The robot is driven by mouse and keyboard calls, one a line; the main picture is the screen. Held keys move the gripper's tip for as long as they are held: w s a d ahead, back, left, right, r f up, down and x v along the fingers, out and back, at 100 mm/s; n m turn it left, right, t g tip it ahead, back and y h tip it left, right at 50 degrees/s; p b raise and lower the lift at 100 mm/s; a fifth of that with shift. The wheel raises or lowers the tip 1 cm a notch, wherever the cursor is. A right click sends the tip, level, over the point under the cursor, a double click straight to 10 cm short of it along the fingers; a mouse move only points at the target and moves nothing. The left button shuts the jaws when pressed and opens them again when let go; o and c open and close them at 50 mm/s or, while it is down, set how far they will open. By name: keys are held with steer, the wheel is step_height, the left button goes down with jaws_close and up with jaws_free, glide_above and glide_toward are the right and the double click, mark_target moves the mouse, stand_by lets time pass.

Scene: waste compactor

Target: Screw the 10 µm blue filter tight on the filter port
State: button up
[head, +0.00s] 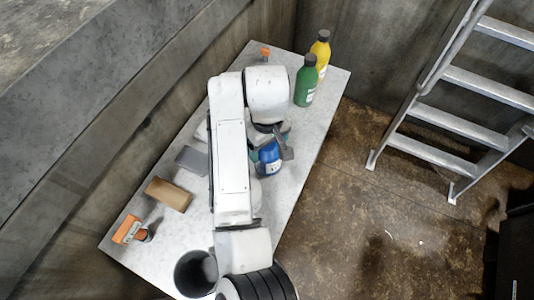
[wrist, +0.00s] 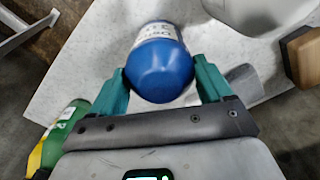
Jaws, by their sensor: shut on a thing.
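The blue filter (wrist: 160,65) has a white printed label and sits between the teal fingers of my gripper (wrist: 160,85) in the wrist view. My gripper is shut on it. In the head view the blue filter (head: 268,158) shows below my wrist, over the right part of the table, with my gripper (head: 270,148) around it. My arm hides part of the table there. I cannot make out the filter port, and I cannot tell whether the filter touches anything beneath it.
The grey table (head: 300,185) carries a green bottle (head: 305,82) and a yellow bottle (head: 320,52) at the far end. A brown block (head: 168,194), an orange box (head: 127,230) and a dark cylinder (head: 195,272) are at the near left. A ladder (head: 450,120) leans at right.

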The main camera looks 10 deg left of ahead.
steer(key=shift+r+p, duration=2.4)
